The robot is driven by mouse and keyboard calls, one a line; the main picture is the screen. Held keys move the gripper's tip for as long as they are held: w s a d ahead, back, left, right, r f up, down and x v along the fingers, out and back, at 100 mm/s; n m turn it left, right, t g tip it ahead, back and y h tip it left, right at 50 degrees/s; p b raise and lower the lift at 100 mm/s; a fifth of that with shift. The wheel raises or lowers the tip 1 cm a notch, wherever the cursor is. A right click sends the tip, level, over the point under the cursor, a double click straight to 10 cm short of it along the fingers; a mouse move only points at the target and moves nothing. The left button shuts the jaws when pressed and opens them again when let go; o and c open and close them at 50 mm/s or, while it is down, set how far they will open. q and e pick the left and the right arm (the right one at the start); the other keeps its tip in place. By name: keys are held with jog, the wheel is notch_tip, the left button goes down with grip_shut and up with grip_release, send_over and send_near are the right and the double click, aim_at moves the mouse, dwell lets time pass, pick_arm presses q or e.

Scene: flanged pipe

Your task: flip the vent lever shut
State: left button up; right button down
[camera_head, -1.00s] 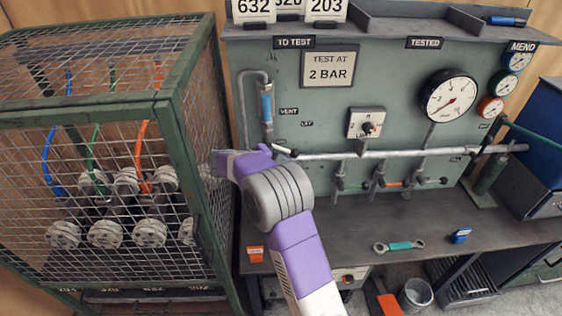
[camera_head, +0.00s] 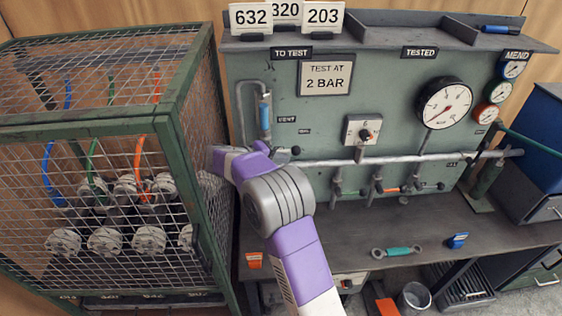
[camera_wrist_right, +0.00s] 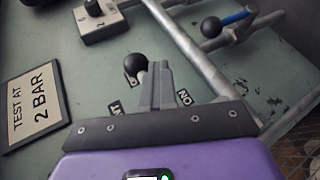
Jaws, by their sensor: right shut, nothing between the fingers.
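The vent lever's black ball knob (camera_head: 296,150) sits low on the green panel, below the VENT label (camera_head: 287,119). In the right wrist view the black knob (camera_wrist_right: 135,62) is right at my fingertips, beside their left edge; I cannot tell whether they touch. My right gripper (camera_head: 279,154) reaches the panel from below and left. Its fingers (camera_wrist_right: 152,78) are shut with nothing between them. The lever's arm and pivot are mostly hidden behind the gripper. My left gripper is not in view.
A wire cage (camera_head: 180,145) stands close to the left of my right arm. A horizontal pipe (camera_head: 400,159) with several valves runs across the panel. A pressure gauge (camera_head: 444,104) is at upper right. A teal-handled wrench (camera_head: 398,251) lies on the bench.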

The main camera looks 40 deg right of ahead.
notch_tip(320, 180, up, 6)
jog(key=shift+p, duration=0.45)
